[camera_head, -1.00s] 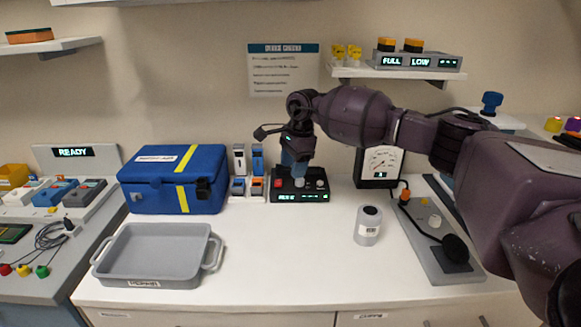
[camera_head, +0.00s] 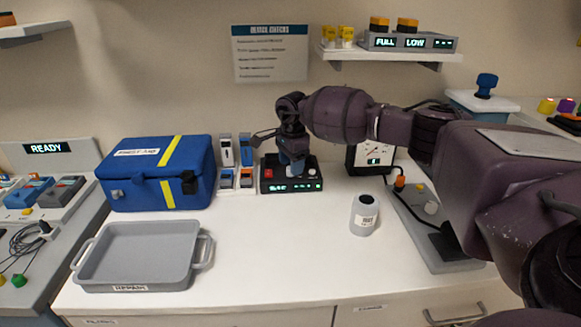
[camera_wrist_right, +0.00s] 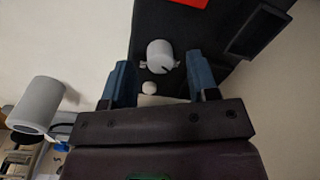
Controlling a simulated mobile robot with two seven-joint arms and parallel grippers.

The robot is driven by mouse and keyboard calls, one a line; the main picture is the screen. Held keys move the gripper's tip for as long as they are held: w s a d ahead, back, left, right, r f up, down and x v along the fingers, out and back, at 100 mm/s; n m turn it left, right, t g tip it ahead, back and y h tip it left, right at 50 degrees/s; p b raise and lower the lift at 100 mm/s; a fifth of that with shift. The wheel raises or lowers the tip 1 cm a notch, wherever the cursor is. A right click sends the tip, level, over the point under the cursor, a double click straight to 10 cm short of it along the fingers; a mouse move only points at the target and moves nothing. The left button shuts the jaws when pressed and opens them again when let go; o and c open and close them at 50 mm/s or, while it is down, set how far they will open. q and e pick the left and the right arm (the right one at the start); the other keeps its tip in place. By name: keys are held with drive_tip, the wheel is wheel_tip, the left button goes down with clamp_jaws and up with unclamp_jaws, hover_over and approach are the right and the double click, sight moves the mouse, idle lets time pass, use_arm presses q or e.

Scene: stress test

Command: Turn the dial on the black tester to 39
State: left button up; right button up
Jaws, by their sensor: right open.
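The black tester (camera_head: 271,187) stands on the white counter, with a lit green display along its front and a red button on its left. My right gripper (camera_head: 293,170) points down over the tester, its blue fingers largely hiding the dial in the head view. In the right wrist view the grey round dial (camera_wrist_right: 160,53) with a dark pointer mark lies between the two open blue fingertips (camera_wrist_right: 160,72), with a gap visible on each side. The display digits are too blurred to read surely. My left gripper is not in view.
A blue first-aid case (camera_head: 150,190) and small boxed holders (camera_head: 236,178) stand left of the tester. A dial gauge (camera_head: 371,158) is to its right. A grey jar (camera_head: 364,216) and grey tray (camera_head: 90,270) sit nearer the front. The counter between them is clear.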

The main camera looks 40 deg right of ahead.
drive_tip(key=shift+f, duration=0.65)
drive_tip(key=shift+c, duration=0.5)
drive_tip(key=c, duration=0.8)
